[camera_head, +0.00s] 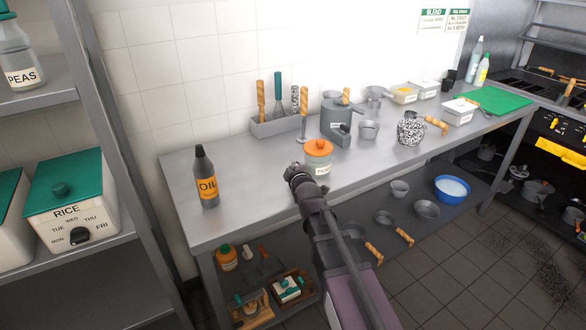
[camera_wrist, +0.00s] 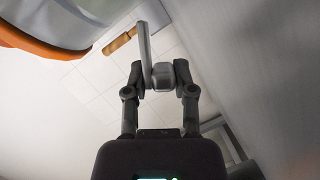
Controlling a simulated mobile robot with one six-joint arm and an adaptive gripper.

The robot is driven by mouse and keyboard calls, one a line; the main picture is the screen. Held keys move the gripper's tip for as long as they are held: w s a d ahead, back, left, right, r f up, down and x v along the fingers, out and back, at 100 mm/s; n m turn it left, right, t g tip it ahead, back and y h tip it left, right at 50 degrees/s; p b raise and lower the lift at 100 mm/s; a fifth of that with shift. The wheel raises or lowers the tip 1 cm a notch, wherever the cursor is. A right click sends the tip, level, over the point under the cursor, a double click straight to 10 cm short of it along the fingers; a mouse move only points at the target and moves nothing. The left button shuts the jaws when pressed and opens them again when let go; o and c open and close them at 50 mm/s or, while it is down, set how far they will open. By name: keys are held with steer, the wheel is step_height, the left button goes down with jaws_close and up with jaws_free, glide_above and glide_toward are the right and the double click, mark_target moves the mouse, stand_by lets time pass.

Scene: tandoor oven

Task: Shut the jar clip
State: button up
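The jar (camera_head: 317,166) has an orange lid (camera_head: 318,147) and a pale label, and it stands upright near the front edge of the counter. In the wrist view its clear body (camera_wrist: 75,15) and the orange lid rim (camera_wrist: 35,42) fill the upper left. My gripper (camera_head: 296,172) is just left of the jar.
An oil bottle (camera_head: 206,178) stands to the left on the counter (camera_head: 250,183). The counter between bottle and jar is clear.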

steer(key=shift+r+m+g+p, duration=0.1)
steer(key=shift+m+g+p, duration=0.2)
steer(key=shift+p, duration=0.1)
jaws_close()
steer(key=shift+d+r, duration=0.1)
steer(key=shift+r, duration=0.05)
steer(key=m+p, duration=0.1)
steer(key=r+m+g+p, duration=0.1)
steer(key=p, duration=0.1)
steer(key=shift+w+d+r+y, duration=0.15)
steer(key=shift+w+d+y, duration=0.05)
steer(key=shift+y, duration=0.2)
steer(key=shift+w+d+r+m+g+y+p, duration=0.15)
steer(key=shift+d+m+g+y+p, duration=0.2)
steer(key=shift+m, duration=0.3)
steer(key=shift+w+d+r+m+g+y+p, duration=0.1)
steer(key=shift+w+r+m+g+y+p, duration=0.15)
steer(key=shift+m+p, duration=0.3)
steer(key=shift+w+d+r+m+g+y+p, duration=0.1)
steer(key=shift+d+m+g+y+p, duration=0.2)
steer(key=shift+m, duration=0.4)
steer(key=shift+a, duration=0.15)
steer(key=o, duration=0.8)
jaws_free()
steer(key=shift+f, duration=0.1)
